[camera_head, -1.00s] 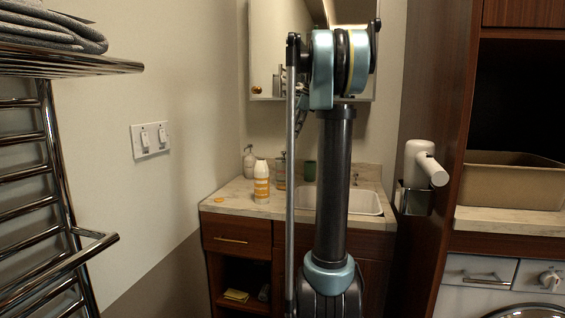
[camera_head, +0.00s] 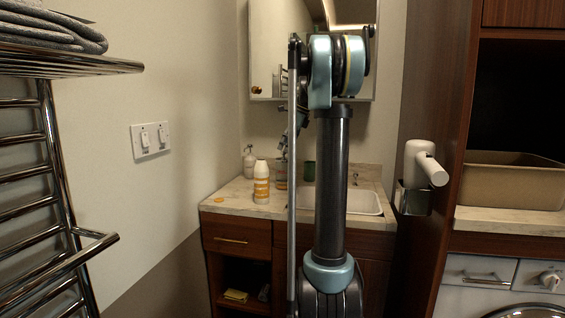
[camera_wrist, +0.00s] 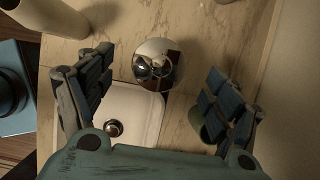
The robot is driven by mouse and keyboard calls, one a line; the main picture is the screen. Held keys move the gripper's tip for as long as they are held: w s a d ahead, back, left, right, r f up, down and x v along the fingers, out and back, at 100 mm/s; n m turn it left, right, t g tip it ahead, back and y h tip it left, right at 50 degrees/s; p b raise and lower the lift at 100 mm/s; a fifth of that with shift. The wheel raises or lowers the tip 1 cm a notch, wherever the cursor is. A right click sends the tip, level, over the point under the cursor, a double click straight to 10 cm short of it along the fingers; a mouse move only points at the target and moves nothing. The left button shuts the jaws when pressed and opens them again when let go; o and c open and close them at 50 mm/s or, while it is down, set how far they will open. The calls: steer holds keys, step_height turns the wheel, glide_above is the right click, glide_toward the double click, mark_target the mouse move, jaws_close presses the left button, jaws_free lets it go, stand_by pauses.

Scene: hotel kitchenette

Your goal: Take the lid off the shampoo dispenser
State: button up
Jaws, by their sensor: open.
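A round, shiny chrome top (camera_wrist: 158,63) shows between my open fingers in the wrist view, seen from above; it looks like the lid of a dispenser on the counter. In the head view a dark, slim container (camera_head: 281,172) stands at that spot, partly behind the striped bottle. A pale pump bottle (camera_head: 249,162) stands further left at the back. I cannot tell for certain which is the shampoo dispenser. My gripper (camera_wrist: 165,90) is open and empty, above the chrome top with a finger on either side. In the head view it is mostly hidden by my arm.
A green cup (camera_wrist: 210,122) is partly behind my right finger. The sink (camera_wrist: 134,97) lies close by. The wall (camera_wrist: 296,95) is at the wrist view's right.

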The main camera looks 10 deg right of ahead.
mark_target(283, 156)
steer(key=shift+x, duration=1.95)
steer(key=shift+w, duration=0.15)
steer(key=c, duration=0.9)
steer(key=shift+r, duration=0.1)
steer(key=shift+c, duration=0.2)
